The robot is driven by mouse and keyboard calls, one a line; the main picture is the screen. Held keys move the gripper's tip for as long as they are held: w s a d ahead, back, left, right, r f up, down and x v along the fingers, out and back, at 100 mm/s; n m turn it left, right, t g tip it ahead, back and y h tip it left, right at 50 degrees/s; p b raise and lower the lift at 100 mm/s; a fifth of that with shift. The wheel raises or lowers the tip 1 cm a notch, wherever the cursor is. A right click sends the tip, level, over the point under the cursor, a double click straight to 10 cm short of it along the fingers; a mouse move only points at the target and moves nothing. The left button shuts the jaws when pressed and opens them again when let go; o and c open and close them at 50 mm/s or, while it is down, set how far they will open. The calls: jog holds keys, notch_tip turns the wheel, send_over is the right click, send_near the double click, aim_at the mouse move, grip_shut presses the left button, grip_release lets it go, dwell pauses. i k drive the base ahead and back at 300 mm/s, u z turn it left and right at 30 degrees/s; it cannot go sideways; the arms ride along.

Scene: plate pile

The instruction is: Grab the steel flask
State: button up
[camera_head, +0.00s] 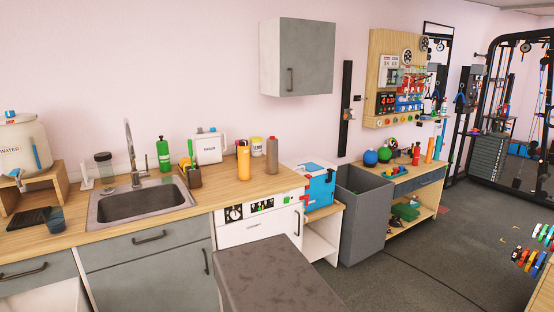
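A tall grey-brown bottle with a reddish cap (271,155) stands upright near the right end of the wooden counter (218,193). It is the closest match to a steel flask, but I cannot tell its material from here. An orange bottle (243,163) stands just left of it, slightly nearer the front edge. A green bottle (164,156) stands farther left, behind the sink. My gripper is not in view.
A yellow-lidded tub (256,147) and a white canister (208,147) stand behind the bottles. A dark utensil cup (194,177) is beside the sink (140,204). A blue box (318,187) and grey bin (363,216) stand right of the counter. Open floor (440,265) lies at right.

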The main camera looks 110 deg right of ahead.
aim_at(272, 145)
jog(key=z, duration=0.05)
jog(key=k, duration=2.55)
jog(key=z, duration=4.4)
jog(key=i, duration=0.1)
jog(key=u, duration=2.85)
jog(key=i, duration=0.35)
